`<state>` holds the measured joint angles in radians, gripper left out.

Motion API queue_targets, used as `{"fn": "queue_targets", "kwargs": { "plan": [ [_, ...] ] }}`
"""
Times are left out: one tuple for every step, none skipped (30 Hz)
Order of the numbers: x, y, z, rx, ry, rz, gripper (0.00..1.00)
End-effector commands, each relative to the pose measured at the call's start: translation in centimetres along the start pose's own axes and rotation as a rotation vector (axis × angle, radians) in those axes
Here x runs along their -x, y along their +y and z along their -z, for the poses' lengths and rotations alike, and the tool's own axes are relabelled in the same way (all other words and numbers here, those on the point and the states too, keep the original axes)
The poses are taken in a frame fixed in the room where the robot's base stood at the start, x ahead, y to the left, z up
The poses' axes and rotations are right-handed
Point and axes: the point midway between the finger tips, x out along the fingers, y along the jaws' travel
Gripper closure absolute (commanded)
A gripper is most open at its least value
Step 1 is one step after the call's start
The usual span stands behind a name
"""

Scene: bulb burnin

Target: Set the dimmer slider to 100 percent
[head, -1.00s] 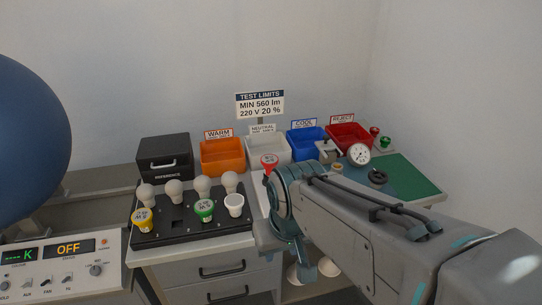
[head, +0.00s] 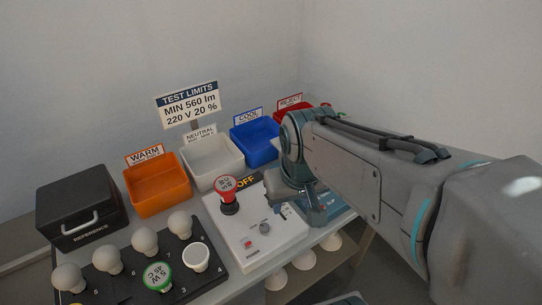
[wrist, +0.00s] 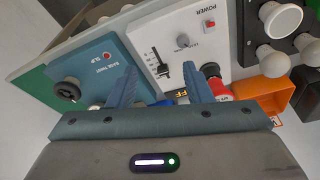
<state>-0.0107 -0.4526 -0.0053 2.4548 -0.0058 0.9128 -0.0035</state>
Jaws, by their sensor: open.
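In the head view my gripper (head: 300,203) is over the panel's right side and hides part of the slider area.
A bulb tray (head: 218,287) lies left of the panel. Orange (head: 158,205), white (head: 212,178) and blue (head: 256,150) bins stand behind. A teal base-twist panel (wrist: 128,62) adjoins the dimmer panel. Several bulbs (head: 303,262) sit below the bench edge.

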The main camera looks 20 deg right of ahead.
Motion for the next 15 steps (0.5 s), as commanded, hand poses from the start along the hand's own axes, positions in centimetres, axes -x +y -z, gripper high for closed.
{"fn": "queue_targets", "kwargs": {
  "plan": [
    [-0.3, -0.2, 1.0, 0.028, -0.019, 0.003, 0.55],
    [-0.4, -0.2, 1.7, 0.045, -0.031, 0.005, 0.55],
    [-0.5, -0.2, 2.7, 0.067, -0.05, 0.007, 0.55],
    [-0.7, -0.2, 3.5, 0.086, -0.063, 0.008, 0.55],
    [-0.8, -0.1, 4.3, 0.103, -0.079, 0.01, 0.55],
    [-1.0, 0.0, 5.4, 0.127, -0.097, 0.012, 0.55],
    [-1.2, 0.0, 6.2, 0.145, -0.112, 0.014, 0.55],
    [-1.4, 0.1, 7.0, 0.162, -0.126, 0.016, 0.55],
    [-1.7, 0.1, 8.0, 0.184, -0.143, 0.019, 0.55],
    [-1.9, 0.2, 8.6, 0.201, -0.155, 0.021, 0.55],
    [-2.1, 0.2, 9.2, 0.216, -0.167, 0.024, 0.55],
    [-2.4, 0.2, 10.0, 0.234, -0.18, 0.026, 0.55],
    [-2.6, 0.2, 10.5, 0.247, -0.189, 0.029, 0.55],
    [-2.8, 0.3, 11.0, 0.258, -0.197, 0.03, 0.55],
    [-3.0, 0.3, 11.4, 0.27, -0.206, 0.033, 0.55]
  ]
}}
